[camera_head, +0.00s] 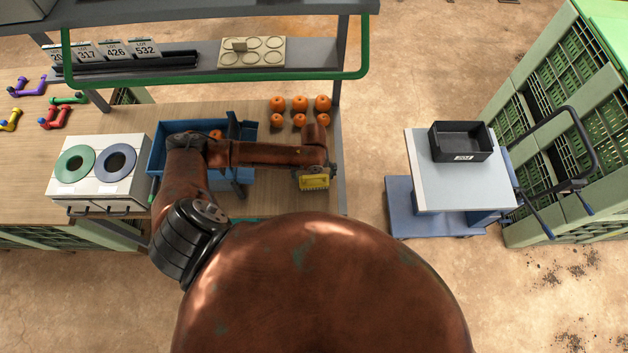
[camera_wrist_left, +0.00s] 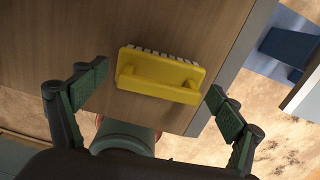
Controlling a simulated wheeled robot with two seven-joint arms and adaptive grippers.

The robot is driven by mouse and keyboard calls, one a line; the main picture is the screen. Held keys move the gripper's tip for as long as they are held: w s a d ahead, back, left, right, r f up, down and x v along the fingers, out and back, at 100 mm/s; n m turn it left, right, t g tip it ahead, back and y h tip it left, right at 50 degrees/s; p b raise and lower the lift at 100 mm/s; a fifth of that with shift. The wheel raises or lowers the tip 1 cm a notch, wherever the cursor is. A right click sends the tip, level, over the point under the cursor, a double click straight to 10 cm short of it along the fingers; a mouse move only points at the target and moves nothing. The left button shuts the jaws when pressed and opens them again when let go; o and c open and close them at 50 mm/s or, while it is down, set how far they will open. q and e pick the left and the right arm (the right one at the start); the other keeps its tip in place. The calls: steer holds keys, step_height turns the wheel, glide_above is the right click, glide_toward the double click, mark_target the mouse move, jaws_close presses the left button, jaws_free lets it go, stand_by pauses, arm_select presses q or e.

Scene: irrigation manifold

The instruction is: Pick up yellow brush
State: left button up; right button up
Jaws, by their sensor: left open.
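The yellow brush (camera_head: 314,183) lies near the right front corner of the wooden table (camera_head: 270,187). In the left wrist view the yellow brush (camera_wrist_left: 160,75) shows its yellow back with a raised handle and white bristles along the far edge. My left gripper (camera_wrist_left: 158,95) is open, with one dark green finger to each side of the brush and somewhat nearer the camera. The fingers do not appear to touch it. In the head view my left gripper (camera_head: 315,170) is over the brush and hides part of it. My right gripper is not in view.
Several orange fruits (camera_head: 299,103) sit behind the brush. A blue bin (camera_head: 157,147) stands left, partly under my arm. A shelf with a green rail (camera_head: 215,76) overhangs the table's back. A cart (camera_head: 422,160) with a black tray (camera_head: 462,155) stands right, across a floor gap.

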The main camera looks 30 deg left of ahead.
arm_select(q)
steer(key=shift+f, duration=0.1)
steer(key=shift+c, duration=0.2)
steer(key=c, duration=1.3)
